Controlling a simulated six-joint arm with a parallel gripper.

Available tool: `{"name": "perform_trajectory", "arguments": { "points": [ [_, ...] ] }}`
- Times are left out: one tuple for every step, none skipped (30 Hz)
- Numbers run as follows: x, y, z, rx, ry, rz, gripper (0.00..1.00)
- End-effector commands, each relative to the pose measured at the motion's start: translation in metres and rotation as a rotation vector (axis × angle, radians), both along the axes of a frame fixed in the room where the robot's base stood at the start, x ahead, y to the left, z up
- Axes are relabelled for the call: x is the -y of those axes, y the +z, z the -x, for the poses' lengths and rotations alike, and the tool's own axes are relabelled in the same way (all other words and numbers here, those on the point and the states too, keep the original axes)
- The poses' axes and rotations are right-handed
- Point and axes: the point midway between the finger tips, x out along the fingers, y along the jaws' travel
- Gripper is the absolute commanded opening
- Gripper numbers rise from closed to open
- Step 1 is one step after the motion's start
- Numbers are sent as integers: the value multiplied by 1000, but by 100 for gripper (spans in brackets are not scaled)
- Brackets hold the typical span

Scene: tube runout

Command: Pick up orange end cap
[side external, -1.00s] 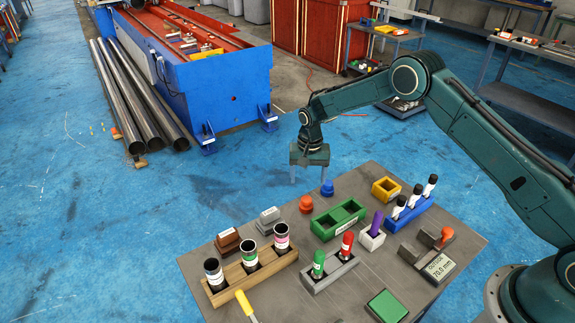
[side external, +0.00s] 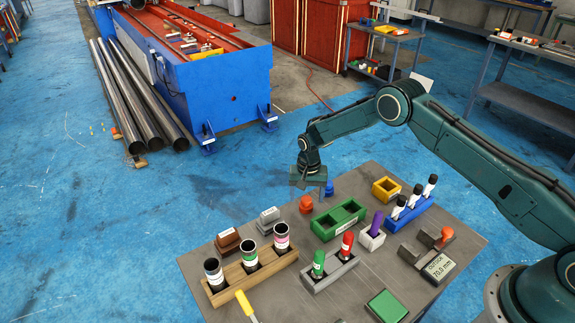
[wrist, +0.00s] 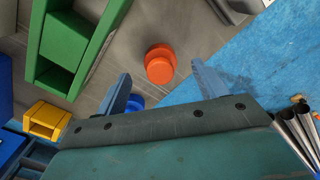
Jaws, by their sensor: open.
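The orange end cap (side external: 306,204) stands on the grey table near its far edge, left of the green two-compartment tray. In the wrist view the orange end cap (wrist: 160,64) lies ahead of and roughly between my fingertips, apart from them. My gripper (side external: 311,200) is above the table's far edge by the cap; its fingers are hard to make out there. In the wrist view my gripper (wrist: 160,78) is open with its fingers spread and nothing between them. A blue end cap (side external: 329,188) stands just right of the orange one, partly hidden behind my left finger in the wrist view.
The green tray (side external: 322,229) is close to the cap, with a yellow box (side external: 386,189) behind it to the right. The table's far edge (side external: 285,203) is near, with open blue floor beyond.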

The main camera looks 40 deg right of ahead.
Motion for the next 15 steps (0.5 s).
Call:
{"name": "perform_trajectory", "arguments": {
  "points": [
    [0, -7, 1, -1, 0, 0, 71],
    [-1, -11, 1, -3, 0, 0, 71],
    [-1, -15, 1, -1, 0, 0, 71],
    [-1, -18, 0, -1, 0, -1, 71],
    [-1, -21, 0, 0, 0, 0, 71],
    [-1, -24, 0, 0, 0, 0, 71],
    [-1, -26, 0, 0, 0, 0, 71],
    [-1, -28, 0, 0, 0, 0, 71],
    [-1, -30, 0, 0, 0, 0, 71],
    [-1, -31, 0, 0, 0, 0, 71],
    [-1, -32, 0, 1, 0, -1, 71],
    [-1, -32, 0, 1, 0, -1, 71],
    [-1, -32, 0, 1, 0, -1, 71],
    [-1, -32, 0, 1, 0, -1, 71],
    [-1, -32, 0, 1, 0, -1, 71]
  ]
}}
